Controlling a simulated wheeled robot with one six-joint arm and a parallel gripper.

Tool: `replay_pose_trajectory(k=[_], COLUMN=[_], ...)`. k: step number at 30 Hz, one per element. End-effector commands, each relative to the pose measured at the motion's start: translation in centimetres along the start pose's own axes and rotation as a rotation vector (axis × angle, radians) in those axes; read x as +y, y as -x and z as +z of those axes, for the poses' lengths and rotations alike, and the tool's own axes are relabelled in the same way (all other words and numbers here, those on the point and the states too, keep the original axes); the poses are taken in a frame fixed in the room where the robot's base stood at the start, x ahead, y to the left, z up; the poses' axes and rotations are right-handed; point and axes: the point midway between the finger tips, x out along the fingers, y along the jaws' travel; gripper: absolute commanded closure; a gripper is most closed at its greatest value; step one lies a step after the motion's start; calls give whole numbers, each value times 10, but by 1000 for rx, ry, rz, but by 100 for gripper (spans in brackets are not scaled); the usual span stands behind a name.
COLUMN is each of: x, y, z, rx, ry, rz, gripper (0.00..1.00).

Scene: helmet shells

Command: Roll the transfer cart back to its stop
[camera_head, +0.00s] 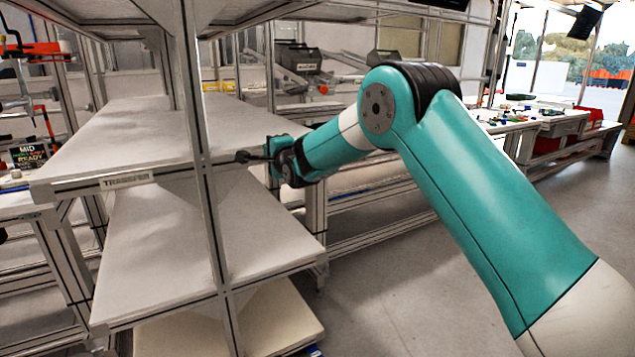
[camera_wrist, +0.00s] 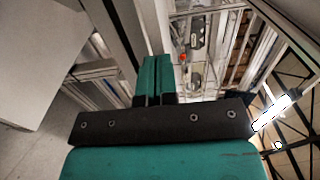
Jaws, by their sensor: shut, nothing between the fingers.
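The transfer cart (camera_head: 120,140) is a metal-framed unit with pale flat shelves and a "TRANSFER" label (camera_head: 124,179) on its front edge. It stands left of centre in the head view. Its top board looks bare, as does the lower shelf (camera_head: 180,250). My gripper (camera_head: 243,157) is at the right side of the top board, just right of a grey upright post (camera_head: 200,150). Whether it touches the cart is unclear. In the wrist view, its teal fingers (camera_wrist: 155,78) are together with nothing between them. The cart's stop cannot be made out.
A bench with small parts (camera_head: 530,115) stands at the back right, with red bins (camera_head: 590,118) beside it. Open grey floor (camera_head: 430,270) lies right of the cart. A pale panel (camera_wrist: 40,60) fills the wrist view's left.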

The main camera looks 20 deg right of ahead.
Motion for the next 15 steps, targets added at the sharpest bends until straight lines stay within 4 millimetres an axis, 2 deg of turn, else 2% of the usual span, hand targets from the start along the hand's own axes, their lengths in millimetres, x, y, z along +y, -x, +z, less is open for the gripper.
replay_pose_trajectory(k=[5, 15], x=[2, 2], y=[30, 101], z=[5, 0], rx=[-6, 0], ry=[0, 0], rz=[6, 9], gripper=[100, 100])
